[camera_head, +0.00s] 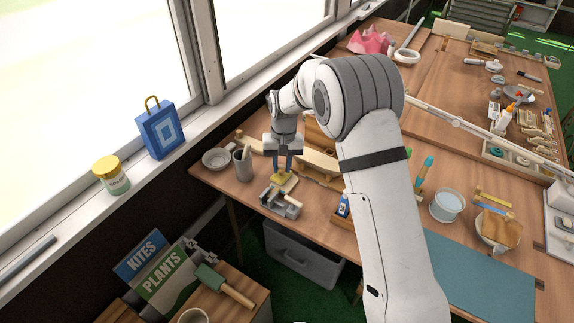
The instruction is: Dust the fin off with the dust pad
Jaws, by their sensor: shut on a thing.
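My gripper (282,170) points down over the left part of the workbench, with its blue fingers close together. It is shut on a small yellow pad (280,178), which I take to be the dust pad. Right below the pad is a grey metal vise (282,204). A pale piece (291,185) at the vise's jaws, possibly the fin, is partly hidden by the pad and gripper. I cannot tell whether the pad touches it.
Long wooden pieces (317,160) lie behind. The window sill (135,185) runs along the left.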

